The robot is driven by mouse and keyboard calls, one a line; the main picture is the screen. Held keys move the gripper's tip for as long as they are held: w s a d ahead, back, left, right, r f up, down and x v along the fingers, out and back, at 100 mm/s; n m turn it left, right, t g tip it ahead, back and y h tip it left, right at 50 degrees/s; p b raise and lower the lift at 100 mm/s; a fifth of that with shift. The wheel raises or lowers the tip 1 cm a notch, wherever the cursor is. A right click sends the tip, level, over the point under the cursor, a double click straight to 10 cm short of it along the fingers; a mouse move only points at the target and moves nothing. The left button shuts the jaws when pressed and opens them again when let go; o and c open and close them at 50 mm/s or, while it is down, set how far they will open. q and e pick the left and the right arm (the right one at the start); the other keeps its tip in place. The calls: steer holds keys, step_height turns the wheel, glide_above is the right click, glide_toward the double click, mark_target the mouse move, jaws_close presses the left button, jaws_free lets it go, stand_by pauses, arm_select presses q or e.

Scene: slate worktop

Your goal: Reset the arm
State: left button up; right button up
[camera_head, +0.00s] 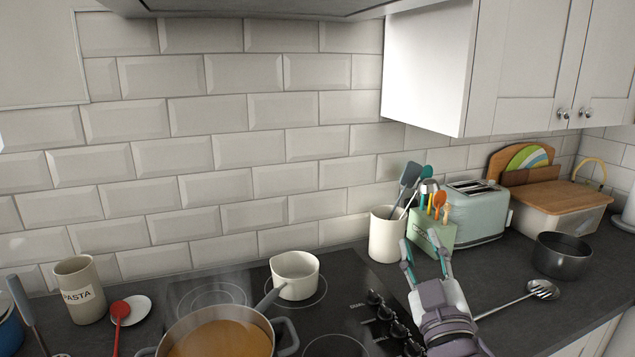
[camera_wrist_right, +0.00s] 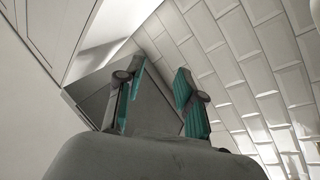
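My right gripper (camera_head: 424,258) is in the head view, raised over the worktop to the right of the hob, in front of the green utensil block. Its two fingers with teal pads stand apart, with nothing between them. In the right wrist view the gripper (camera_wrist_right: 157,98) also shows open and empty, with wall tiles and the cooker hood behind it. The gripper hides part of the green block (camera_head: 437,232) in the head view. My left gripper is not in either view.
A pot of orange soup (camera_head: 220,338) and a white saucepan (camera_head: 296,274) stand on the hob. A cream utensil crock (camera_head: 386,236), a toaster (camera_head: 478,212), a dark pot (camera_head: 562,256) and a slotted spoon (camera_head: 541,290) are near the right arm. A wall cupboard (camera_head: 525,60) hangs above.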

steer(key=s+d+f+m+g+h, duration=0.15)
steer(key=s+f+g, duration=0.35)
steer(key=f, duration=0.7)
steer(key=s+d+f+m+g+h, duration=0.1)
steer(key=s+d+f+m+g, duration=0.3)
steer(key=f, duration=0.9)
steer(key=s+a+f+n+g+y, duration=0.1)
steer(key=s+f+g, duration=0.5)
steer(key=s, duration=0.5)
steer(key=s+a+f+g+y, duration=0.1)
steer(key=s+f+g, duration=0.3)
steer(key=s+f, duration=0.8)
steer(key=f, duration=2.3)
steer(key=s+d+f+g, duration=0.2)
steer(key=s+d+f, duration=0.1)
steer(key=s+f, duration=1.1)
steer(key=shift+s+d+f, duration=0.15)
steer(key=shift+s, duration=0.95)
steer(key=shift+n, duration=0.25)
